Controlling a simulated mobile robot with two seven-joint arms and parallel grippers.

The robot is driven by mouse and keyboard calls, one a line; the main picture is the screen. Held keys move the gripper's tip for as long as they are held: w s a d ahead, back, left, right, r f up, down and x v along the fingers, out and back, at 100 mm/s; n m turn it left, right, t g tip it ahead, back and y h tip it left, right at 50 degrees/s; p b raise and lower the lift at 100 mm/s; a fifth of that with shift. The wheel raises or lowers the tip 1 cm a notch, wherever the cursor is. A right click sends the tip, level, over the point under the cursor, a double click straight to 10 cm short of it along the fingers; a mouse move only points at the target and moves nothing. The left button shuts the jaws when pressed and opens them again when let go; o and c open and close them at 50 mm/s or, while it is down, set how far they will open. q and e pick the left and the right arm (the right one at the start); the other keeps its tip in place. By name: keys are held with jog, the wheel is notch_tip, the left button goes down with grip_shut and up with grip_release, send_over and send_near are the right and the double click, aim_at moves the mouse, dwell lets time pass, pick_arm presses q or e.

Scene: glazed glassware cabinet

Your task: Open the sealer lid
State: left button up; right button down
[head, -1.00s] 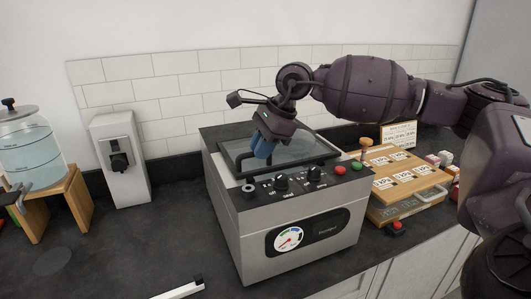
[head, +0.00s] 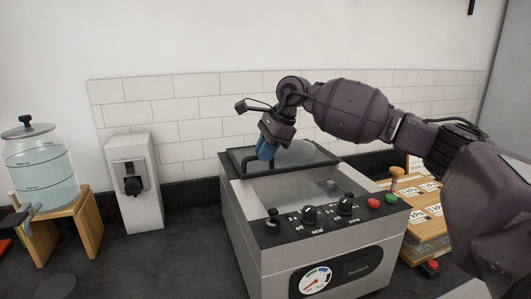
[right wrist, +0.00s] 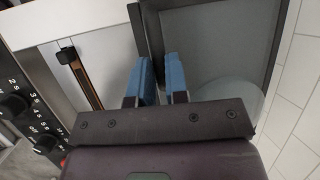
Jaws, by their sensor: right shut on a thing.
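The sealer (head: 320,250) is a grey metal box on the counter with a dark control panel. Its black-framed glass lid (head: 305,152) is tilted up at the back, and the pale chamber (head: 285,188) shows below it. My right gripper (head: 266,152), with blue fingertips, is at the raised lid's left part, shut on the black lid handle. In the right wrist view the blue fingers (right wrist: 160,82) sit beside the lid (right wrist: 208,45); the grip itself is partly hidden. My left gripper is out of view.
A wooden board with labels (head: 425,200) is right of the sealer, partly behind my right arm. A tiled wall rises behind.

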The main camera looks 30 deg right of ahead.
jog(key=shift+r, duration=0.1)
jog(key=c, duration=1.1)
grip_release()
jog(key=shift+s, duration=0.1)
jog(key=v, duration=1)
jog(key=shift+d+r, duration=0.2)
jog(key=shift+r, duration=0.15)
jog(key=shift+s, duration=0.1)
